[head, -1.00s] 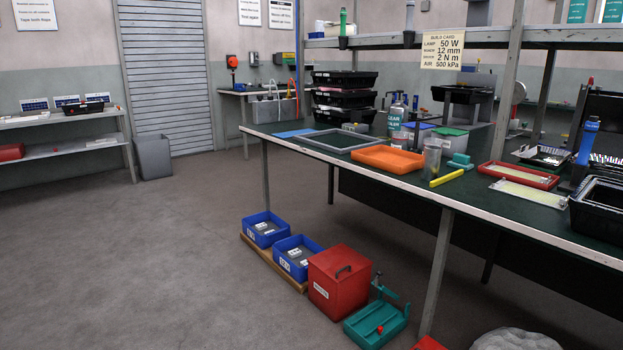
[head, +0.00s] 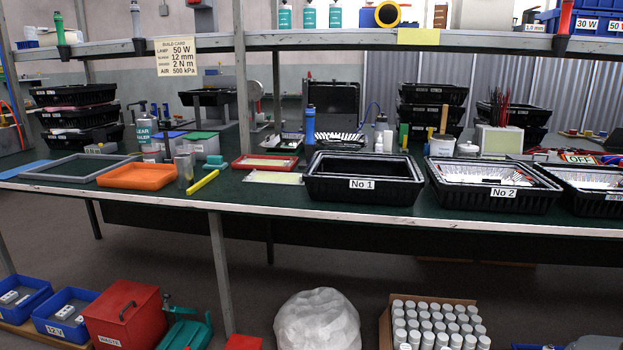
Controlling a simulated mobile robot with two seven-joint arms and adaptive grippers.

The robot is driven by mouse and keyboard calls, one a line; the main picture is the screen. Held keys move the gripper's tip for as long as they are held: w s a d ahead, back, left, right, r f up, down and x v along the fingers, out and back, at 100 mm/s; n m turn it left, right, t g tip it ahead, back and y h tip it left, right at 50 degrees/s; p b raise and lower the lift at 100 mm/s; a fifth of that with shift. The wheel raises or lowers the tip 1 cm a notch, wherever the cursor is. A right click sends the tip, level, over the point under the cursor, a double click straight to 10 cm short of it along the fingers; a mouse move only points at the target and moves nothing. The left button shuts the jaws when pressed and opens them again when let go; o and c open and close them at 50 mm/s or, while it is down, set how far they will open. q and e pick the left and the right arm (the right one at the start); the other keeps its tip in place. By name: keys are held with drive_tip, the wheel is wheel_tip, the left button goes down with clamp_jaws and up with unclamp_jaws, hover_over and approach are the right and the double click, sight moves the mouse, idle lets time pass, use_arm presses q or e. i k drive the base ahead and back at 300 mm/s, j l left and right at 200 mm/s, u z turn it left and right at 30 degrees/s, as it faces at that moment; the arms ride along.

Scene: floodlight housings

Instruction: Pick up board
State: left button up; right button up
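Neither of my grippers shows in the head view. I cannot tell for certain which thing is the board. A flat pale panel with a light rim (head: 273,177) lies on the green bench top, left of the black housing marked No 1 (head: 362,194). A similar pale panel lies in a red tray (head: 264,169) just behind it. The housing marked No 2 (head: 492,200) stands to the right, with a white, slotted reflector-like part inside. The inside of No 1 is mostly dark from here.
An orange tray (head: 136,188), a grey frame (head: 79,171), a metal cylinder (head: 184,171) and a yellow bar (head: 202,183) lie on the bench's left. A shelf (head: 330,42) spans above. Below are a white bag (head: 317,320) and a box of white-capped bottles (head: 436,320).

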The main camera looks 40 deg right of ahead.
sight(266, 177)
drive_tip(key=z, duration=1.05)
drive_tip(key=i+j, duration=0.15)
drive_tip(key=i, duration=0.35)
drive_tip(key=i+j, duration=0.15)
drive_tip(key=i, duration=0.35)
drive_tip(key=i+j, duration=0.15)
drive_tip(key=i, duration=0.3)
drive_tip(key=i+j+z, duration=0.1)
drive_tip(key=i, duration=0.4)
